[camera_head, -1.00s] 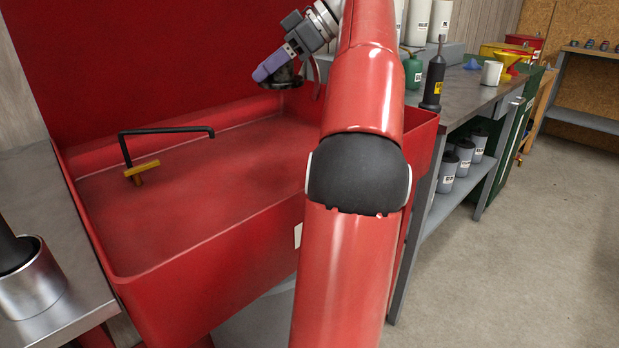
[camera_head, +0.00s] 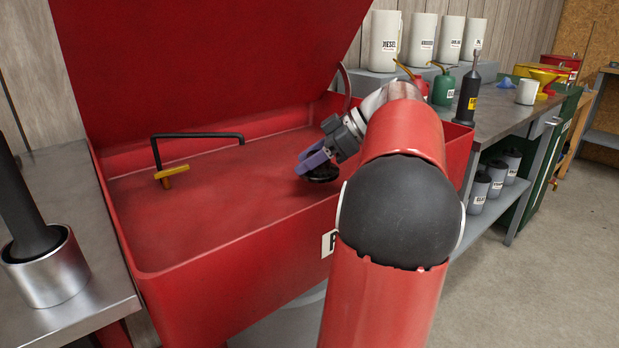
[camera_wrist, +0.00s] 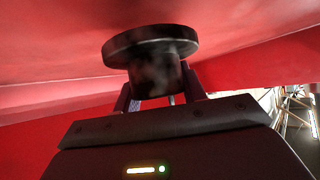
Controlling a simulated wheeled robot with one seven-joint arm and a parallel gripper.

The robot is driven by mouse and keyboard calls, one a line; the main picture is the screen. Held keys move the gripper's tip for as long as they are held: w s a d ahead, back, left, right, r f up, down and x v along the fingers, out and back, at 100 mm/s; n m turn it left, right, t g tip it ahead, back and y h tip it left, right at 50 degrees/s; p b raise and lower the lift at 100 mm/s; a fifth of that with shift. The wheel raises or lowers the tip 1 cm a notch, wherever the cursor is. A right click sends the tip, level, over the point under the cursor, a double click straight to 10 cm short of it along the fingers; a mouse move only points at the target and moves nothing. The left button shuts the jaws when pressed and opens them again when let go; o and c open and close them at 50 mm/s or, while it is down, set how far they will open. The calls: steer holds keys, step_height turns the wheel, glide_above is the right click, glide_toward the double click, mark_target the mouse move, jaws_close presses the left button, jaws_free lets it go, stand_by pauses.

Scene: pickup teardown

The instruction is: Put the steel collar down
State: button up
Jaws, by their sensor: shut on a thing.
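The steel collar (camera_head: 323,174) is a dark, round piece with a wide flange and a narrower hub. My gripper (camera_head: 312,163) is shut on it, inside the red tub near its right end. The collar appears close to the tub floor; I cannot tell whether it touches. In the wrist view the flange of the collar (camera_wrist: 150,42) stands out beyond the fingers of my gripper (camera_wrist: 158,88), which close on the hub. The red tub (camera_head: 215,258) has its lid raised. My arm hides the tub's right front part.
A black spout with a yellow handle (camera_head: 174,175) stands in the tub's left part. A bench with a silver cylinder (camera_head: 48,270) is at left. The right bench (camera_head: 493,113) holds oil cans and white containers. The tub floor's middle is clear.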

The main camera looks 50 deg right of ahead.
mark_target(312, 174)
steer(key=shift+f, duration=1.85)
steer(key=shift+f+b, duration=0.15)
steer(key=shift+b, duration=0.15)
steer(key=o, duration=1.3)
steer(key=shift+c, duration=0.2)
steer(key=shift+s+d+r, duration=0.1)
steer(key=shift+s+r, duration=0.1)
steer(key=shift+r, duration=0.1)
steer(key=v, duration=0.7)
steer(key=shift+p, duration=0.3)
